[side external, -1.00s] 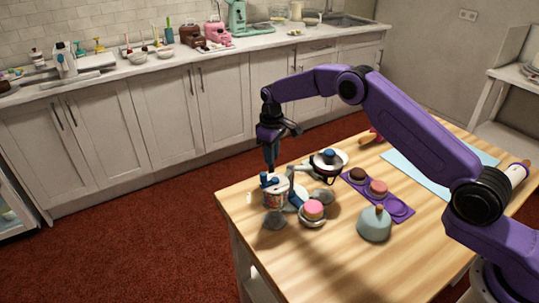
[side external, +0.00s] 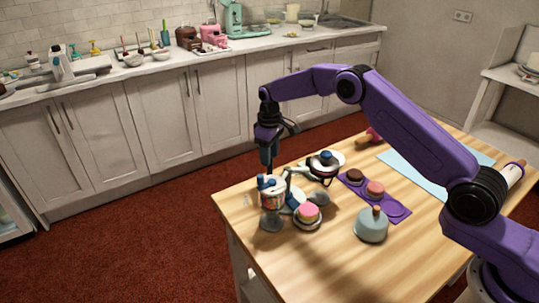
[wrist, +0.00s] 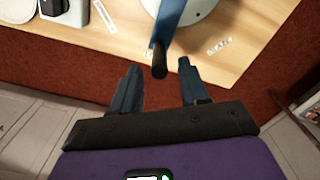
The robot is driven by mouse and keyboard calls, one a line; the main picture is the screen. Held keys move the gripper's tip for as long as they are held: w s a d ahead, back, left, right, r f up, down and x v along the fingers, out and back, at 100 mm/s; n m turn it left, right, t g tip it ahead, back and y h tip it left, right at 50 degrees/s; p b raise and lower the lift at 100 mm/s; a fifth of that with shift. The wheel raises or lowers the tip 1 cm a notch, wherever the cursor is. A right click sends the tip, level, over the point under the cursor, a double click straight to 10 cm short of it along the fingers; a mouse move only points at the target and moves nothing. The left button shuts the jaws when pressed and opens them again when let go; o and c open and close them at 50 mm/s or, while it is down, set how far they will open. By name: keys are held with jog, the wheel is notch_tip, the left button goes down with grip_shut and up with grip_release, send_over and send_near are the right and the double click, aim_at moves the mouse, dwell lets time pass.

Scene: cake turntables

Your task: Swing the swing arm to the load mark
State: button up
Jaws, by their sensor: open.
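The swing arm is a blue bar (wrist: 170,24) ending in a dark upright handle (wrist: 160,66) in the wrist view. It reaches out from a pale round base (wrist: 204,6) at the table edge. My gripper (wrist: 158,76) is open, with one blue finger on each side of the handle; I cannot tell whether either touches it. A white label (wrist: 218,47) lies on the wood right of the bar, and another (wrist: 104,15) to the left; their print is too small to read surely. In the side view my gripper (side external: 268,168) points down behind a printed cup (side external: 271,199).
A pink-topped cake (side external: 308,211), a purple tray (side external: 384,205) with small cakes, a grey-blue dome (side external: 371,227) and a dark-and-white pan-like piece (side external: 324,165) crowd the table nearby. The front wood is clear. The table ends just beyond the handle.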

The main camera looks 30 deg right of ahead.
jog(key=shift+r, duration=3.15)
jog(key=shift+s+a+r, duration=0.2)
jog(key=s+a+r+n, duration=0.25)
jog(key=s+r, duration=0.25)
jog(key=s, duration=0.6)
jog(key=s+a+r+n, duration=0.1)
jog(key=s+a+r, duration=0.3)
jog(key=s, duration=0.8)
jog(key=s+d+n, duration=0.1)
jog(key=s+d, duration=0.5)
jog(key=s, duration=0.6)
jog(key=s+d+n, duration=0.2)
jog(key=s+d, duration=0.4)
jog(key=s, duration=0.7)
jog(key=shift+d+f, duration=0.35)
jog(key=shift+f, duration=0.1)
